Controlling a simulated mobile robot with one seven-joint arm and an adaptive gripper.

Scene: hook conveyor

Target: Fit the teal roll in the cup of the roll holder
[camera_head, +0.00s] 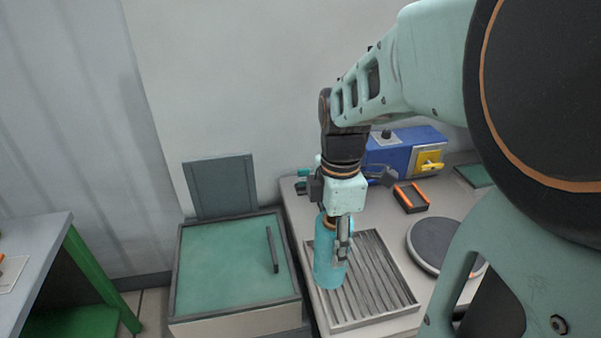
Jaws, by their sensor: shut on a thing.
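The teal roll (328,268) is a light blue-teal upright cylinder in the middle of the head view. My gripper (342,245) comes down from above and is shut on the roll near its upper end. The roll is over the left part of a grey ribbed tray (398,292). I cannot tell whether its lower end touches the tray. I cannot make out the roll holder or its cup for certain; my arm covers part of the table on the right.
A blue box with a yellow switch (431,160) stands at the back. A black and orange block (411,198) and a round dark disc (437,243) lie to the right. A green-topped bench (222,265) stands to the left, with a dark bar (272,250) on it.

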